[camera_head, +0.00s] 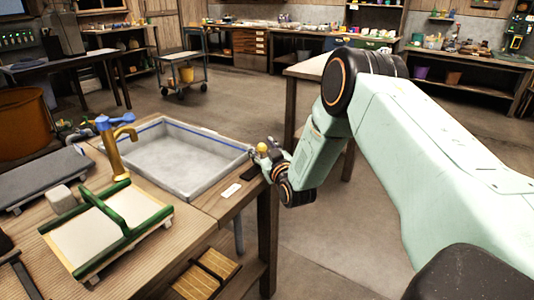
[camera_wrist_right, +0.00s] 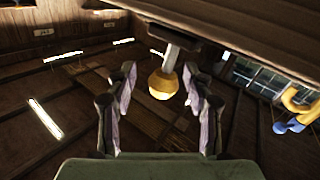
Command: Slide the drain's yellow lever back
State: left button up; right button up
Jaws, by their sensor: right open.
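The drain's yellow lever (camera_head: 262,147) shows as a small yellow knob at the right corner of the grey basin (camera_head: 185,180) in the head view. In the right wrist view the yellow knob (camera_wrist_right: 163,84) sits on a short grey stem, between the two fingers and apart from both. My right gripper (camera_head: 264,156) is at the table's right edge beside the basin; its open fingers (camera_wrist_right: 160,92) straddle the knob in the wrist view. My left gripper is in neither view.
A brass tap with a blue handle (camera_head: 115,145) stands at the basin's left. A green-handled frame (camera_head: 110,225) and a small grey block (camera_head: 62,198) lie on the wooden table (camera_head: 190,245). A white bar (camera_head: 231,190) lies near the basin's front corner.

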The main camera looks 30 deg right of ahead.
jog(key=s+a, duration=0.2)
jog(key=s, duration=0.9)
jog(key=shift+s+a, duration=0.15)
jog(key=shift+s, duration=0.1)
